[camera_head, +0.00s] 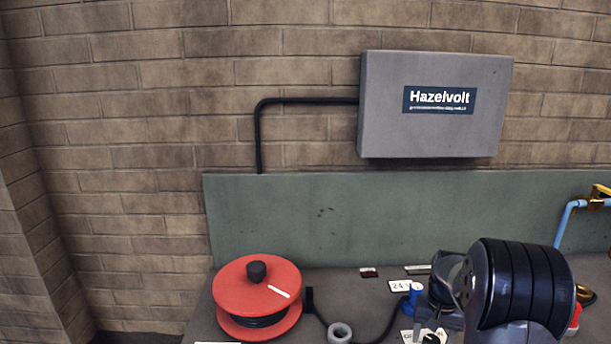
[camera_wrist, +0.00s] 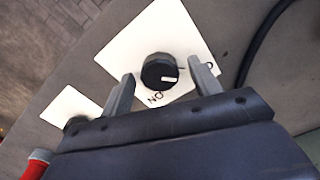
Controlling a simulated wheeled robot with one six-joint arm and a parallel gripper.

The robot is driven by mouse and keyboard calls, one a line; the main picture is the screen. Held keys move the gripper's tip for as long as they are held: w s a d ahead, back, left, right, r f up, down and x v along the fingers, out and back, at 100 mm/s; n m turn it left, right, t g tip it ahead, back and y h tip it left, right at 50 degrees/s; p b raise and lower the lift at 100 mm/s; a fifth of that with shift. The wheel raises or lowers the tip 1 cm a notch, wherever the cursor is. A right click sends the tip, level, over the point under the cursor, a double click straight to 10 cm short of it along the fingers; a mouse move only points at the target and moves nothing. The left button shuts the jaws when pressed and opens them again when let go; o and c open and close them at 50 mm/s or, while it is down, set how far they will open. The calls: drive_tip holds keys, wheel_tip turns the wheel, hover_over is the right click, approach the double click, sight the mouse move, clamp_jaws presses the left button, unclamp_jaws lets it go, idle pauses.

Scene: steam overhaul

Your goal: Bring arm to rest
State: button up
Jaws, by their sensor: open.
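My arm (camera_head: 515,285) reaches in at the lower right of the head view, over the bench. In the wrist view my gripper (camera_wrist: 163,80) is open, with one finger at each side and nothing held. A black round knob (camera_wrist: 159,70) with a white pointer mark shows between the fingertips, with gaps to both. It sits on a white plate (camera_wrist: 150,32) with black lettering, partly hidden by a finger. I cannot tell how far above the knob the fingertips are. In the head view my arm hides most of this area.
A red cable reel (camera_head: 238,295) stands at the bench's left, with a tape roll (camera_head: 340,333) and black cable nearby. A green backboard (camera_head: 330,220) rises behind. A grey Hazelvolt box (camera_head: 430,130) hangs on the brick wall. A blue pipe (camera_head: 563,222) stands right. A second white plate (camera_wrist: 70,108) lies beside the knob's plate.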

drive_tip(key=m, duration=1.1)
drive_tip(key=shift+r+m, duration=0.3)
drive_tip(key=shift+r, duration=0.9)
drive_tip(key=shift+a, duration=0.1)
